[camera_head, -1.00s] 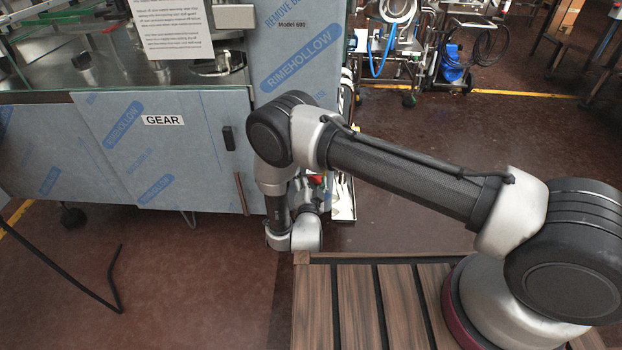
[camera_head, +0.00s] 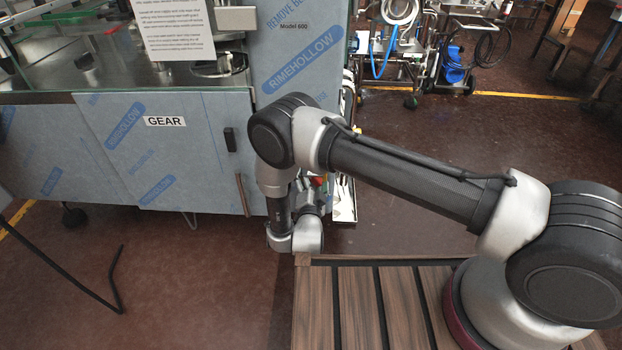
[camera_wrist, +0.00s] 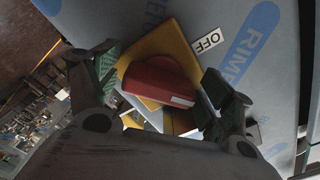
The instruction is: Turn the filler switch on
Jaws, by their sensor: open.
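The filler switch has a red handle (camera_wrist: 165,80) on a yellow plate (camera_wrist: 172,45), seen in the wrist view. An "OFF" label (camera_wrist: 208,41) is beside the yellow plate on the film-wrapped panel. My gripper (camera_wrist: 161,76) is open, with one green-padded finger on each side of the red handle. I cannot tell whether either finger touches it. In the head view, my arm hides most of the switch area at the machine's side; only a small bit of red shows beside my wrist.
The blue film-wrapped filler machine (camera_head: 185,165), labelled "GEAR", fills the left of the head view. A vertical handle (camera_head: 243,194) sticks out from its front. Open brown floor (camera_head: 420,215) lies to the right. A blue-hosed cart (camera_head: 395,60) stands farther back.

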